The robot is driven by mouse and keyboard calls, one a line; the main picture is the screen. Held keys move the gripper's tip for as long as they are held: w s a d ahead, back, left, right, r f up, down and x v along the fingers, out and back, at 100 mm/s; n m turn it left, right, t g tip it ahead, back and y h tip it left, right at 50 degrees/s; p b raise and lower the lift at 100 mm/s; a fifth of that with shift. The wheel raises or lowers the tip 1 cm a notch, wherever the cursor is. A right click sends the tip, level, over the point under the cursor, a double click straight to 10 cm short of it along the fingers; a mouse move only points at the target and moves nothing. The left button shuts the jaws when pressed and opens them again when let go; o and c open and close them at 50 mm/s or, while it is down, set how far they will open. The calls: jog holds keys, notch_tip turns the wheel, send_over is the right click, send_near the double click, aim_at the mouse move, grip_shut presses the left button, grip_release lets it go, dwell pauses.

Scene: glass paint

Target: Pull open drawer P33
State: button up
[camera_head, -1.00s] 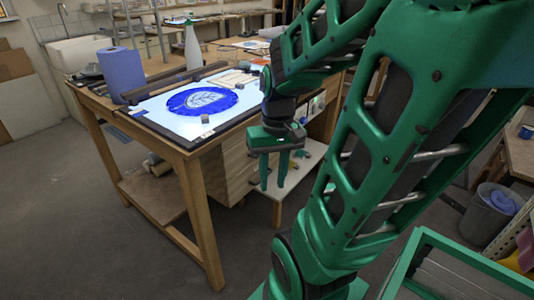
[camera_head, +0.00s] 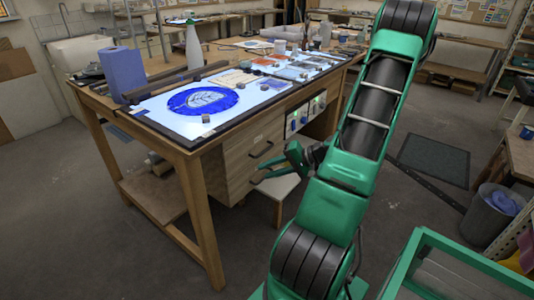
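A wooden drawer unit stands under the workbench, with an upper drawer (camera_head: 240,156) and a lower drawer (camera_head: 236,183) on its front. The upper one has a dark bar handle (camera_head: 262,150). The drawers look shut. No label P33 can be read at this size, so I cannot tell which drawer it is. My gripper (camera_head: 270,171) points left at the drawer fronts, close to the lower drawer's right part. Its fingers are small and partly overlap one another, so I cannot tell their gap or whether they touch a handle.
A low white-topped stool (camera_head: 280,187) stands below my gripper. A grey bin (camera_head: 487,216) is at the right.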

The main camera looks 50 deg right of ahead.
jog(key=s+d+r+m+t+h, duration=0.15)
jog(key=d+m+t+h, duration=0.3)
jog(key=d, duration=0.55)
jog(key=x, duration=1)
jog(key=shift+w+a+t, duration=0.2)
jog(key=shift+a+t, duration=0.05)
jog(key=shift+t, duration=0.2)
jog(key=shift+m+y, duration=0.25)
grip_shut()
